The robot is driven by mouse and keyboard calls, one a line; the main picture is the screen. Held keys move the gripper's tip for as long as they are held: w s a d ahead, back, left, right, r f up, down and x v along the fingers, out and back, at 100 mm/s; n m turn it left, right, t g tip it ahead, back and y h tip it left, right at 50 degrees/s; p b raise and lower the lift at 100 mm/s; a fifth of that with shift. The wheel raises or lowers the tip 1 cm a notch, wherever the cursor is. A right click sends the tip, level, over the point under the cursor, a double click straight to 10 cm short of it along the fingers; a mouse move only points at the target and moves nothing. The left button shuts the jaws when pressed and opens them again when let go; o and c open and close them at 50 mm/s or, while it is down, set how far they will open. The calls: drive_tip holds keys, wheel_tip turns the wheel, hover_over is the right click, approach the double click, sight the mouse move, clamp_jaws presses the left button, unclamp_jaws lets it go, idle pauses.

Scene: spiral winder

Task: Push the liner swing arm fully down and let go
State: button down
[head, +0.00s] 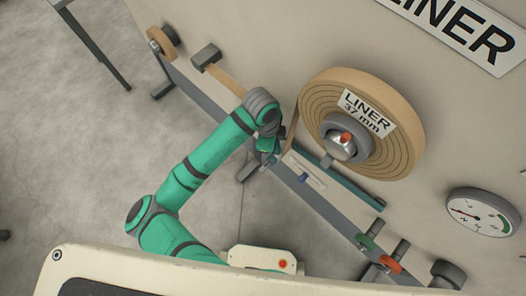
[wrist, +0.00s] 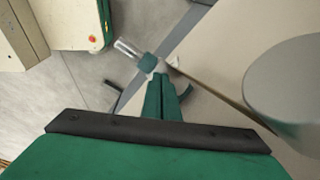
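The liner roll (head: 365,125), tan and labelled "LINER 37 mm", sits on a grey hub with an orange mark. A teal bar (head: 345,188), which looks like the liner swing arm, slopes below the roll, its upper left end near my gripper (head: 268,152). In the wrist view my gripper's green fingers (wrist: 166,98) are close together. A metallic rod (wrist: 127,48) with a teal collar lies just beyond the fingertips. I cannot tell whether the fingers touch or hold it. My wrist hides much of this spot in the head view.
A long grey rail (head: 320,205) runs diagonally along the beige panel. Green (head: 365,242) and red (head: 390,264) parts and a dial gauge (head: 482,213) are at the lower right. Open floor lies left.

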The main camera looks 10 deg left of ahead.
drive_tip(key=shift+w+r, duration=0.1)
idle(0.3)
wheel_tip(320, 180, up, 15)
idle(2.0)
idle(0.5)
